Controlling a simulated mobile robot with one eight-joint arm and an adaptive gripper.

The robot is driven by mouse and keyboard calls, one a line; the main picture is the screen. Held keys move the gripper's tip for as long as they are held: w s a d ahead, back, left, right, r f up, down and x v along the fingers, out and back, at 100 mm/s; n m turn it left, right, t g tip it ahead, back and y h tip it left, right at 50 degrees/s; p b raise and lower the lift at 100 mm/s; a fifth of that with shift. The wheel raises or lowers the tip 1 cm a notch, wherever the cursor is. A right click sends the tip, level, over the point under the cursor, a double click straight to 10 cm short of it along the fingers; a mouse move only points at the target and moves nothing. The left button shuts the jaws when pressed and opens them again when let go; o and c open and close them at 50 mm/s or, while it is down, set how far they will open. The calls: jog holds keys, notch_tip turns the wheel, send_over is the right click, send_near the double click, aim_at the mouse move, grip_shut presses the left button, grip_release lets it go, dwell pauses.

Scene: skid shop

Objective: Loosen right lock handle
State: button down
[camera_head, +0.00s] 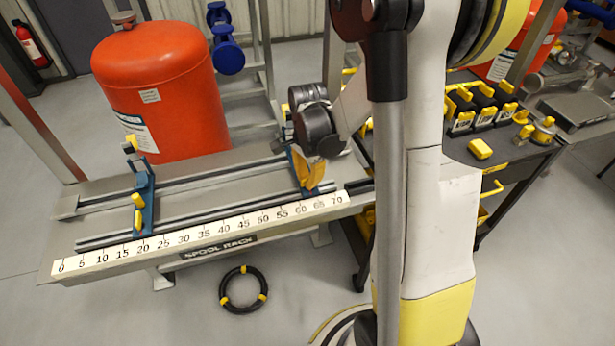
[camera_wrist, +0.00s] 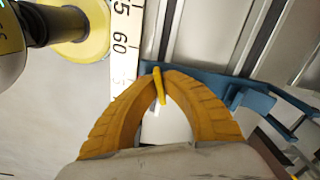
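The right blue stop (camera_head: 293,163) stands on the spool rack near the 60 mark, largely hidden by my gripper in the head view. In the wrist view its blue body (camera_wrist: 232,92) lies across the rails. Its thin yellow lock handle (camera_wrist: 160,88) shows between my fingertips. My gripper (camera_wrist: 162,73), with ribbed yellow fingers, is closed together around the handle, one finger on each side. In the head view my gripper (camera_head: 308,178) reaches down over the stop; the handle cannot be picked out there.
The spool rack's scale (camera_head: 205,233) runs along its front edge. A left blue stop (camera_head: 145,200) with yellow handles stands near the 20 mark. An orange tank (camera_head: 155,80) is behind the rack. A dark cart (camera_head: 515,150) holds yellow-and-black items. A black ring (camera_head: 243,289) lies on the floor.

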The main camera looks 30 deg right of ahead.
jog(key=m, duration=0.3)
dwell(0.4)
jog(key=shift+m, duration=0.4)
jog(key=c, duration=1.6)
grip_release()
jog(key=shift+b, duration=0.3)
jog(key=shift+o, duration=0.2)
jog(key=shift+r, duration=0.15)
jog(key=shift+r+p, duration=2.65)
jog(key=shift+r, duration=0.8)
